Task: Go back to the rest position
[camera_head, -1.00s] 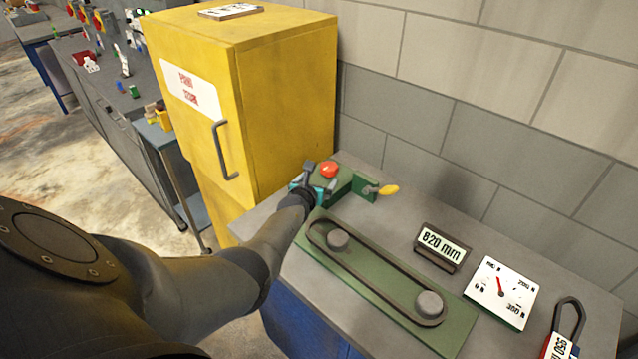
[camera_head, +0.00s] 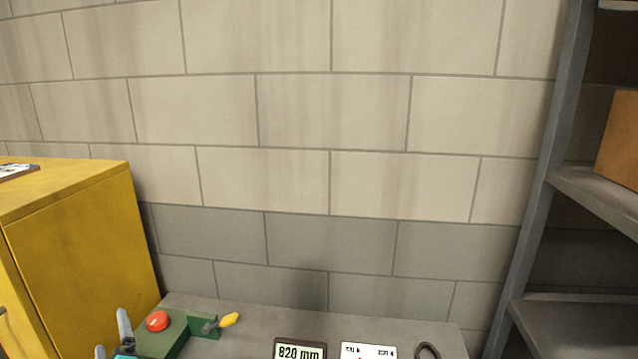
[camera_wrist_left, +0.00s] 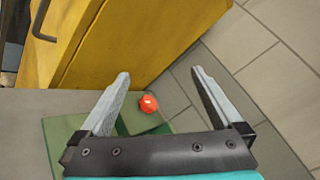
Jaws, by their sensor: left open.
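My left gripper (camera_head: 112,335) shows at the lower left of the head view, beside the green box with a red button (camera_head: 157,321). Its two fingers stand apart with nothing between them that it grips. In the left wrist view the open fingers (camera_wrist_left: 160,95) point toward the yellow cabinet, and the red button (camera_wrist_left: 148,103) shows between them, beyond the jaw. I cannot tell the exact gap to the button. The rest of my left arm is out of the head view. My right gripper is not in either view.
The yellow cabinet (camera_head: 85,240) stands left of the grey bench (camera_head: 260,312). A yellow-handled lever (camera_head: 228,320), an 820 mm display (camera_head: 299,350) and a white gauge (camera_head: 367,351) are on the bench. A grey shelf rack (camera_head: 545,190) with a box stands at right. A block wall closes the back.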

